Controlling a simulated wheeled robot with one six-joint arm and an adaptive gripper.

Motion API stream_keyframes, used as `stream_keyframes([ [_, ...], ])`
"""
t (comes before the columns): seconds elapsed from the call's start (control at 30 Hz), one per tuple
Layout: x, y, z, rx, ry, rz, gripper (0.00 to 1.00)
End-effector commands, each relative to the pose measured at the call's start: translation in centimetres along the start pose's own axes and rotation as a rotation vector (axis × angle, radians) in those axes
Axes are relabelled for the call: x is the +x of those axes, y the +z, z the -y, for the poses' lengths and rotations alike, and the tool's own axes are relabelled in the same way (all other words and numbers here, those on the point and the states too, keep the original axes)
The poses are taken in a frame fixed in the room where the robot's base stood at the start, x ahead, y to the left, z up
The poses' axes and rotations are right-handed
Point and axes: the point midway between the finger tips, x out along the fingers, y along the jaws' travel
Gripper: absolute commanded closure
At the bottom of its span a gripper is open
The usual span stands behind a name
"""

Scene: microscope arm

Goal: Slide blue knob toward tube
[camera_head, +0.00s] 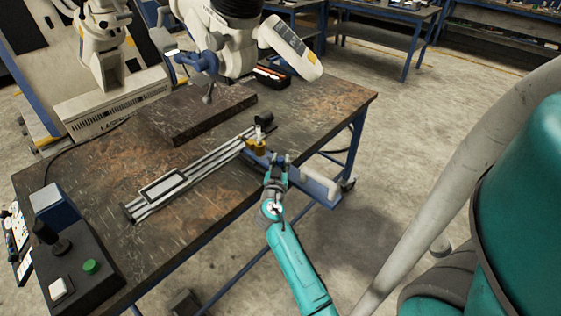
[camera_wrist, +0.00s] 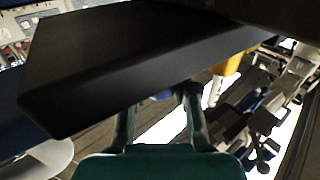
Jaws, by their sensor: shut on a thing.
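My teal gripper (camera_head: 279,161) is at the table's front edge, beside the right end of a metal rail. A blue part (camera_head: 257,158), which looks like the blue knob, sits at its fingertips, below a yellow block (camera_head: 256,146) with a black top. My gripper appears shut on this blue knob. In the wrist view the two fingers (camera_wrist: 160,108) reach under a large dark slab, with a bit of blue between their tips; most of the knob is hidden. A white tube-like piece (camera_head: 318,186) lies right of my gripper, by a blue bracket.
The silver rail (camera_head: 190,178) runs diagonally across the worn table (camera_head: 95,177). A dark slab (camera_head: 200,112) and white microscope (camera_head: 232,48) stand behind it. A control box (camera_head: 75,262) with a green button is front left. Open floor lies right of the table.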

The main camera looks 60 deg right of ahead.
Motion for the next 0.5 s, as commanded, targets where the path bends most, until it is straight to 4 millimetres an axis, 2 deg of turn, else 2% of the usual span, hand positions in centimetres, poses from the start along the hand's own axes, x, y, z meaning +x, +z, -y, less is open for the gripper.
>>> stream_keyframes([
  [0.13,0.4,0.0,0.6,0.001,-0.001,0.0,1.0],
  [0.33,1.7,0.0,2.5,-0.001,-0.002,-0.001,1.0],
  [0.5,1.9,0.0,2.9,-0.001,-0.002,0.0,1.0],
])
